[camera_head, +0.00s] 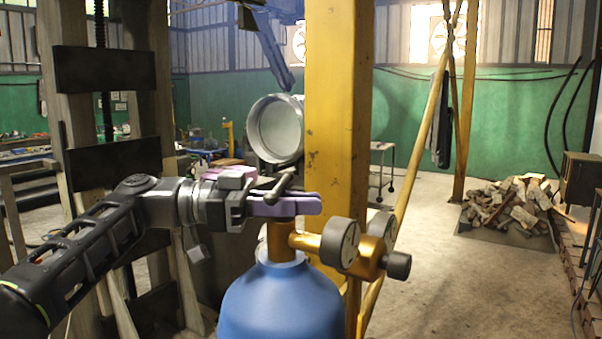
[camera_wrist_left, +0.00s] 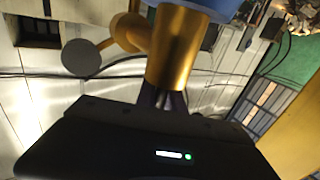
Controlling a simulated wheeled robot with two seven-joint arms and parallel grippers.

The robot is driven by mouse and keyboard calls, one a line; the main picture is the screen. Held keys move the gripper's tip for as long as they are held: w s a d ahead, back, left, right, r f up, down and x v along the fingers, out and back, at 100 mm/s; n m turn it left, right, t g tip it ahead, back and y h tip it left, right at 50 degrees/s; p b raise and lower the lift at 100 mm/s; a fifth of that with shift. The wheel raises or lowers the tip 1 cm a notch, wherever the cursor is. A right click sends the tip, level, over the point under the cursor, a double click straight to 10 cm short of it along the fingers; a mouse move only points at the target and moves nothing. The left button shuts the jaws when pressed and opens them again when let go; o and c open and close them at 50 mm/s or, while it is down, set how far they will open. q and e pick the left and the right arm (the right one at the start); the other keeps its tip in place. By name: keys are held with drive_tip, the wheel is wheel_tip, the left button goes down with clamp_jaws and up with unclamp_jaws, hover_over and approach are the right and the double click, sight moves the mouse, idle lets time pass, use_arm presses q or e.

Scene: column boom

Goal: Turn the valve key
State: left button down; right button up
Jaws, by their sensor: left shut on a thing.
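A blue gas cylinder (camera_head: 282,305) stands upright at the bottom centre of the head view. A brass valve (camera_head: 278,243) rises from its neck, with round gauges (camera_head: 341,242) on its right side. The valve key (camera_head: 268,189), a dark olive bar, sits above the valve. My left gripper (camera_head: 288,198), with pale purple fingers, reaches in from the left and is shut on the key. The fingers hide part of the key. In the left wrist view, the brass valve (camera_wrist_left: 176,48) lies just beyond the dark gripper body, and the grip itself is hidden. My right gripper is not in view.
A thick yellow column (camera_head: 337,110) stands close behind the cylinder. A grey round pipe end (camera_head: 275,130) is left of it. The floor (camera_head: 440,270) between is clear.

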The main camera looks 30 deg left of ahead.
use_arm(q)
drive_tip(key=shift+s+d+r+m+g+h+p, duration=0.15)
drive_tip(key=shift+r+m+g+h+p, duration=0.3)
drive_tip(key=shift+g+p, duration=0.6)
drive_tip(key=shift+s+f+m+g+h+p, duration=0.1)
drive_tip(key=shift+f+m+g+h+p, duration=0.25)
drive_tip(key=shift+m+g+p, duration=0.25)
drive_tip(key=shift+m+g, duration=0.25)
drive_tip(key=c, duration=1.5)
unclamp_jaws()
drive_tip(key=shift+o, duration=0.2)
drive_tip(key=shift+f, duration=0.1)
